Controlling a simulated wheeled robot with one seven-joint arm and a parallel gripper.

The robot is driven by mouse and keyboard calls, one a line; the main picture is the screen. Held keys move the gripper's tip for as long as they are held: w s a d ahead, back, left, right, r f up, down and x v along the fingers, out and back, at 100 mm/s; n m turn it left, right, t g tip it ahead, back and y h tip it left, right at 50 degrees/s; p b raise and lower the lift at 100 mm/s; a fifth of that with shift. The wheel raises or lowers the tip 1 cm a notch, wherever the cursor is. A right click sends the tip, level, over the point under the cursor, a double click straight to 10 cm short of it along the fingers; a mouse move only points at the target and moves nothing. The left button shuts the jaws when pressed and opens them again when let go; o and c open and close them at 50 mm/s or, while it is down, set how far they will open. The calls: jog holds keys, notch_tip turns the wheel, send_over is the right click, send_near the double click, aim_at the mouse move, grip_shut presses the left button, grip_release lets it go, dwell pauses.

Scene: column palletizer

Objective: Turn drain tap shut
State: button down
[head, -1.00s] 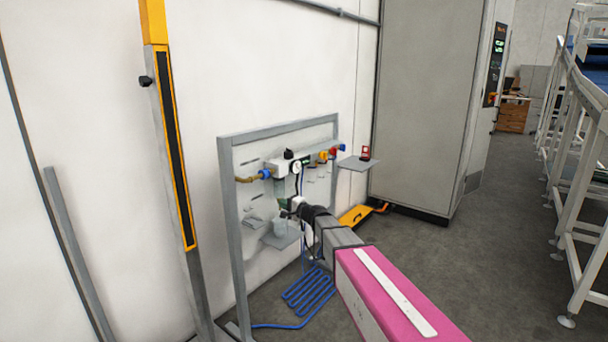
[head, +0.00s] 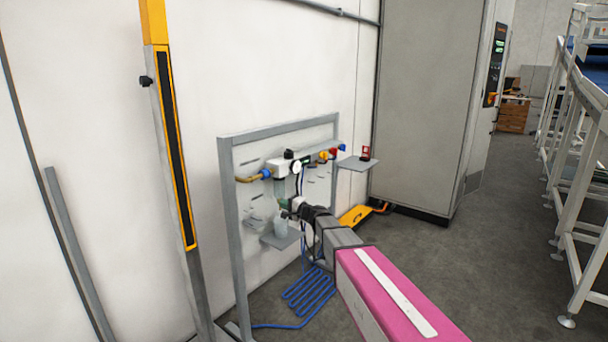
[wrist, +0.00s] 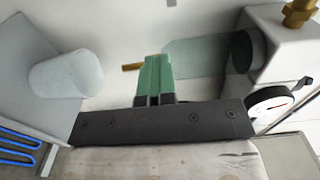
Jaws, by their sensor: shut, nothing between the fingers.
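The filter unit's clear greenish bowl (wrist: 195,57) runs sideways in the wrist view; it also hangs under the white unit in the head view (head: 280,187). A small brass piece (wrist: 132,67), which looks like the drain tap, shows at the bowl's left end, just left of my fingertips. My gripper (wrist: 155,58) has green fingers, shut together with nothing between them. The fingers hide the join of tap and bowl, and I cannot tell if they touch the tap. In the head view my gripper (head: 284,204) is small, below the bowl.
A translucent cup (wrist: 68,76) stands on a small grey shelf (wrist: 28,55) below the bowl. A round gauge (wrist: 270,106) and a brass fitting (wrist: 298,12) sit at the right. A grey frame (head: 233,230) surrounds the panel. Blue hose (head: 308,292) lies coiled on the floor.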

jog(key=shift+w+d+f, duration=0.1)
jog(key=shift+f, duration=0.5)
jog(key=shift+w+d+f, duration=0.1)
jog(key=shift+f, duration=0.45)
jog(key=shift+s+a+f, duration=0.1)
jog(key=shift+s+a, duration=0.05)
dwell(0.4)
jog(key=v, duration=0.6)
jog(key=shift+s+a, duration=0.15)
jog(key=shift+s, duration=0.1)
jog(key=w+a+r, duration=0.2)
jog(key=w+a, duration=0.2)
jog(key=shift+a+r, duration=0.35)
dwell(0.8)
jog(key=shift+w+d+f, duration=0.15)
jog(key=shift+w+d, duration=0.05)
jog(key=shift+w, duration=0.05)
dwell(0.9)
